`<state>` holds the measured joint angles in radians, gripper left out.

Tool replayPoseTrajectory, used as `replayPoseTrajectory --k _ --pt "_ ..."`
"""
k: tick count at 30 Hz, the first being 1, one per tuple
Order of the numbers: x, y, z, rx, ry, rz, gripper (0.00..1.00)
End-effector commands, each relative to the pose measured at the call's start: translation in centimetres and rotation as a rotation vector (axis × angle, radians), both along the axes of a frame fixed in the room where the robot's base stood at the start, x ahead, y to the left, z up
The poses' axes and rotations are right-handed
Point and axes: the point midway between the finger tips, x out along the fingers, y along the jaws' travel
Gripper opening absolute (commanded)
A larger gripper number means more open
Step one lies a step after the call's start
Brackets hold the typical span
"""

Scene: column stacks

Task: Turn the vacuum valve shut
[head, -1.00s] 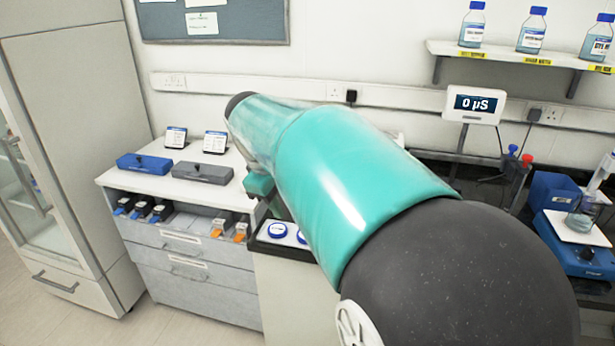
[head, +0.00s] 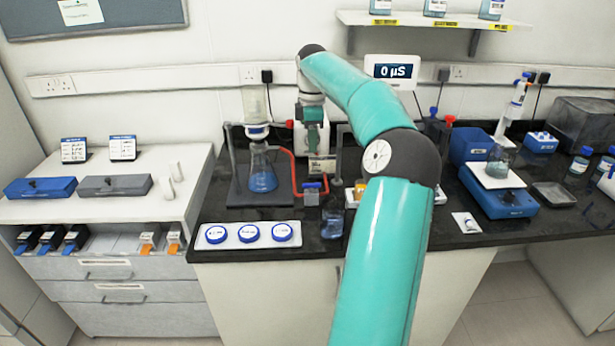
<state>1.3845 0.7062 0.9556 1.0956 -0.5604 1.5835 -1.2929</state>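A filter flask (head: 262,176) with blue liquid stands under a clear funnel (head: 255,103) on a dark stand at the back of the bench, left of my arm. Red tubing (head: 292,150) runs from the flask to a small grey block with a blue top (head: 311,193), which looks like the vacuum valve; its handle position is too small to tell. My gripper (head: 315,150) hangs behind and above this block, apart from it as far as I can see. Its fingers are too small and unclear to show whether they are open.
A white tray with blue-lidded dishes (head: 247,234) lies at the front bench edge. A small beaker (head: 332,223) stands close to the block. Blue and red taps (head: 447,122) rise right of my arm. A blue balance (head: 497,198) holds a beaker farther right.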

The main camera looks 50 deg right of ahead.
Motion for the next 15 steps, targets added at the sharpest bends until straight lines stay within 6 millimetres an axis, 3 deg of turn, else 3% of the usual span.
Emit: replayPoseTrajectory --k 15 --pt "0.0 0.1 -9.8 0.006 0.002 -0.001 0.33"
